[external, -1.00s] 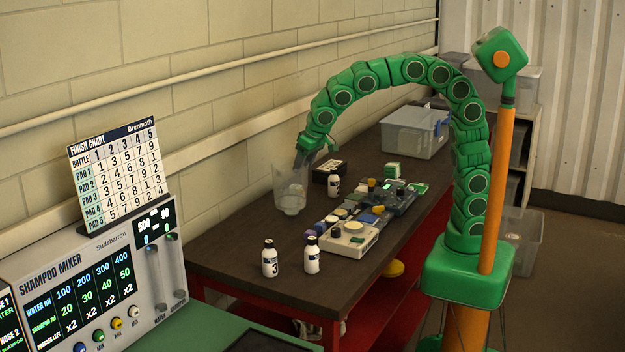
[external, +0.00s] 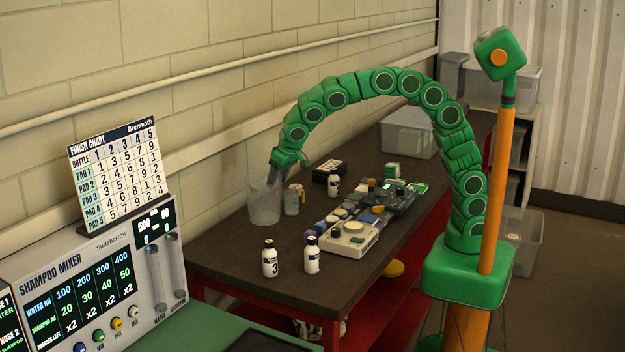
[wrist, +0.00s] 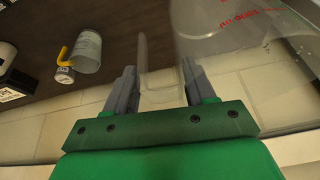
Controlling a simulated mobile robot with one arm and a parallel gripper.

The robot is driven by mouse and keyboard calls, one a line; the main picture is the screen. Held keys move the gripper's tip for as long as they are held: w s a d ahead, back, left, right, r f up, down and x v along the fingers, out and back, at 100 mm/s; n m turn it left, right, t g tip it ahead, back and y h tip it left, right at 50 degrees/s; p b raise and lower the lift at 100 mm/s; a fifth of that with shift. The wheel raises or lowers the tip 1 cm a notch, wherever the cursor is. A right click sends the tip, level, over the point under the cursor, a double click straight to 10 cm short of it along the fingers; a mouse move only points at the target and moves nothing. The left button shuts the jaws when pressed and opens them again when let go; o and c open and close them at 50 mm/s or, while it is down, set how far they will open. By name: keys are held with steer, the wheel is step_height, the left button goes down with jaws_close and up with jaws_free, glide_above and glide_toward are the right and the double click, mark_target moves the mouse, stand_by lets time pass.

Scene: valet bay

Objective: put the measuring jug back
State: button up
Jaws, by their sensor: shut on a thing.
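The measuring jug (external: 264,203) is a clear, see-through vessel near the wall side of the bench. In the wrist view the jug (wrist: 232,28) fills the upper right, with red print on its side. My gripper (external: 277,164) is at the jug's upper right edge. In the wrist view my gripper (wrist: 161,82) is shut on a clear part of it, seemingly its handle. I cannot tell whether the jug's base touches the bench.
The dark bench (external: 225,255) has free room in front of the jug. Numbered bottles (external: 269,259), a black box (external: 328,170) and a cluttered device (external: 350,238) lie rightward.

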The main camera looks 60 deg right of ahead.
steer(key=w+a+f, duration=0.2)
steer(key=w+f, duration=0.3)
steer(key=f, duration=0.4)
steer(key=shift+a, duration=0.15)
steer(key=shift+f, duration=0.1)
steer(key=o, duration=1.5)
steer(key=shift+c, duration=0.2)
steer(key=v, duration=1.2)
steer(key=shift+s, duration=0.1)
